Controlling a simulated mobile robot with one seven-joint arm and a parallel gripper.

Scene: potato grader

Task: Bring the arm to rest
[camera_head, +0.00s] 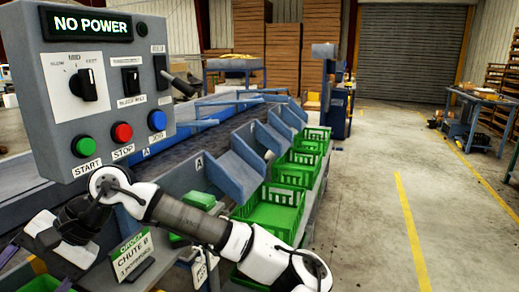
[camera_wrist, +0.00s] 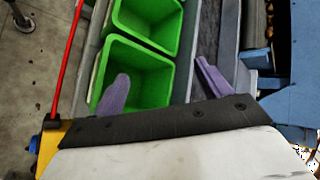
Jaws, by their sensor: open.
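My arm stretches across the bottom of the head view from the lower right to the left, in front of the grader. My gripper (camera_head: 36,271) is at the lower left edge of the head view, partly cut off. In the wrist view my gripper (camera_wrist: 163,88) has its two purple fingers wide apart with nothing held between them. Below the fingers are a green bin (camera_wrist: 135,75) and a grey strip beside it. The grey control panel (camera_head: 105,28) stands above my arm; its display reads NO POWER.
An order card (camera_head: 131,256) reads CHUTE B, 3 POTATOES, close to my arm. Blue-grey chutes (camera_head: 233,175) and green crates (camera_head: 270,216) line the grader. A red bar (camera_wrist: 67,60) shows left of the bins. Open floor (camera_head: 370,210) lies to the right.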

